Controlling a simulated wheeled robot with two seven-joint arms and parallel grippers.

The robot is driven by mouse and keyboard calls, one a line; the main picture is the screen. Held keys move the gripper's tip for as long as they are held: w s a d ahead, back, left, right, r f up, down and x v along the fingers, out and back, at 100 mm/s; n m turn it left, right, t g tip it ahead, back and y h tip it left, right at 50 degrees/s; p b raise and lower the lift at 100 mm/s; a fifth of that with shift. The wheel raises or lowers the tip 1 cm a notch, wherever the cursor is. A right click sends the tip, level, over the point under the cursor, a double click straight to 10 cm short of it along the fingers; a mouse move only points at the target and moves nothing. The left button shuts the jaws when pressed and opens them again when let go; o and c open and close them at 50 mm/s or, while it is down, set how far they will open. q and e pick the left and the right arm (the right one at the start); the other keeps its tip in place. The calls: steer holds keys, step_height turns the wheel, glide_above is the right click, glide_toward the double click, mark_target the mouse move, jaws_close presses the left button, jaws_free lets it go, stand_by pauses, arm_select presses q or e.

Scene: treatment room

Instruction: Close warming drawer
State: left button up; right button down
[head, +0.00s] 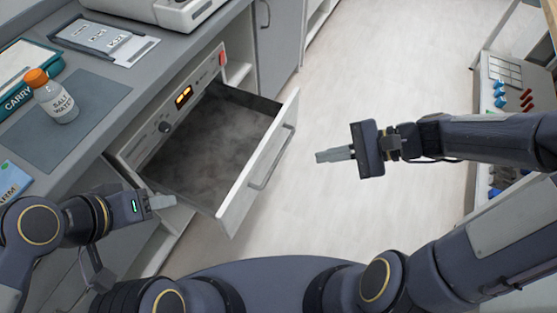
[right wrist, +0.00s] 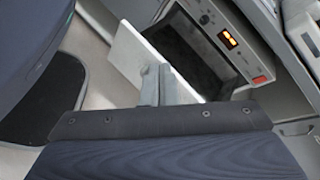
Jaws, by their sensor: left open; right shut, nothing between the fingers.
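The warming drawer (head: 237,199) is pulled out from its cabinet under the counter, with a bar handle (head: 271,157) on its white front. Its inside is grey and looks empty. The control panel (head: 181,97) above it has a lit orange display and a red switch. My right gripper (head: 320,156) is shut and empty in the air, to the right of the drawer front and apart from it in the head view. The drawer also shows ahead of the fingers in the right wrist view (right wrist: 125,62). My left gripper (head: 172,201) is open near the drawer's near left side; contact cannot be told.
A bottle with an orange cap (head: 55,99) stands on a grey mat (head: 104,96) on the counter. A labelled tray (head: 105,41) and a white device (head: 152,10) are farther back. A cart with coloured items (head: 512,98) stands at right. The floor (head: 345,85) between is clear.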

steer(key=w+d+f+m+t+y+b, duration=0.15)
steer(key=w+f+m+t+b, duration=0.3)
steer(key=f, duration=0.45)
steer(key=w+d+f+m+t+y+b, duration=0.1)
steer(key=w+f+m+t+y+b, duration=0.1)
steer(key=w+f+m+b, duration=0.45)
glide_toward(269, 139)
steer(key=shift+m+t+h, duration=0.25)
steer(key=shift+m, duration=0.15)
steer(key=x, duration=0.7)
steer(key=shift+s, duration=0.15)
arm_select(q)
step_height(269, 139, down, 14)
steer(key=shift+r, duration=0.1)
